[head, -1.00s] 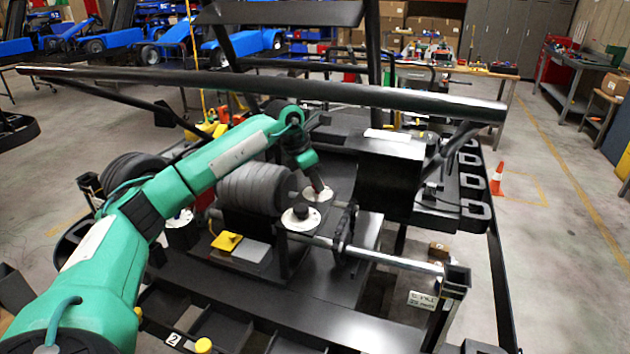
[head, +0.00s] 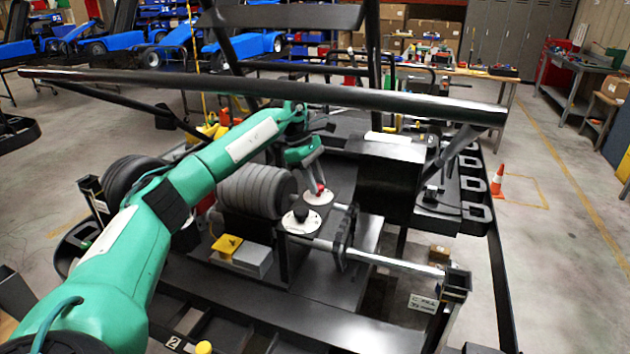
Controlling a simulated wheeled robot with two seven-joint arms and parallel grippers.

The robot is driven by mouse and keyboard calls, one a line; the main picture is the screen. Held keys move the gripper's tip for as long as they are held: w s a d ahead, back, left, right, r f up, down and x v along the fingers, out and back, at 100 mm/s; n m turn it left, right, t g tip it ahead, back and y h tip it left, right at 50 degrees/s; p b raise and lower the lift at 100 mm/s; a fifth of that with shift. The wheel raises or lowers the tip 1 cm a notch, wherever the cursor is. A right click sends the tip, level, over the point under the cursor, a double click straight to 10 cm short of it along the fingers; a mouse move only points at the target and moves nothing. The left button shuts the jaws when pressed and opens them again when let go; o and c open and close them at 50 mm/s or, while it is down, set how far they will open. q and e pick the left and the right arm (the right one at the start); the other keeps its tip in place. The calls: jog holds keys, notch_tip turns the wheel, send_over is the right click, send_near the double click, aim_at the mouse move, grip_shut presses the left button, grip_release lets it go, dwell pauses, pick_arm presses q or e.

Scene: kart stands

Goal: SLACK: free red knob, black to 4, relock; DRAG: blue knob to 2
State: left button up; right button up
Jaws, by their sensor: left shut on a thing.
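The red knob (head: 320,188) sits on a white round dial plate (head: 316,196) on the dark kart frame. My left gripper (head: 319,184) comes down on it from above and is shut on it; the fingers partly hide the knob. The black knob (head: 301,214) stands on its own white dial plate (head: 300,224), just in front and to the left, apart from the gripper. The dial marks are too small to read. I cannot make out a blue knob. My right gripper is not in view.
A long dark bar (head: 260,90) crosses above my left arm. Ribbed grey rolls (head: 257,190) stand left of the knobs. A yellow block (head: 227,245) and a metal shaft (head: 395,262) lie in front. An orange cone (head: 497,180) stands on open floor at right.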

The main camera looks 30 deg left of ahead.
pick_arm(q)
jog(key=shift+r+m+g, duration=0.1)
jog(key=shift+m+g, duration=0.2)
jog(key=shift+m, duration=0.3)
jog(key=o, duration=1)
jog(key=shift+c, duration=0.2)
jog(key=shift+a+r, duration=0.25)
jog(key=shift+r, duration=0.2)
jog(key=b+v, duration=0.2)
jog(key=v, duration=1)
jog(key=shift+r, duration=0.4)
jog(key=shift+a, duration=0.1)
